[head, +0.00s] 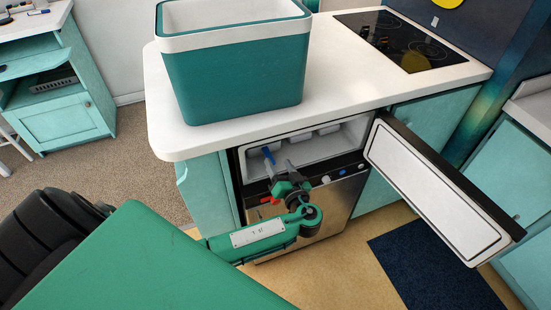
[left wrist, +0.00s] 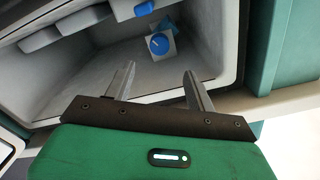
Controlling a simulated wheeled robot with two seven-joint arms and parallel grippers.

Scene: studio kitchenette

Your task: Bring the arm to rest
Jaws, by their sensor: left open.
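My left gripper (head: 278,166) is at the mouth of the open compartment under the white counter. In the left wrist view its two fingers (left wrist: 159,72) are spread apart with nothing between them, pointing into the compartment. A small white box with a blue disc (left wrist: 160,44) lies inside, beyond the fingertips and apart from them. My left arm comes in from the lower left in the head view. My right gripper is not in view.
The compartment's door (head: 430,185) is swung open to the right of my left arm. A teal cooler box (head: 235,82) stands on the counter (head: 330,75) above. Rounded white blocks (left wrist: 85,20) and a blue item (left wrist: 145,8) are deeper inside the compartment. A dark mat (head: 435,265) lies on the floor.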

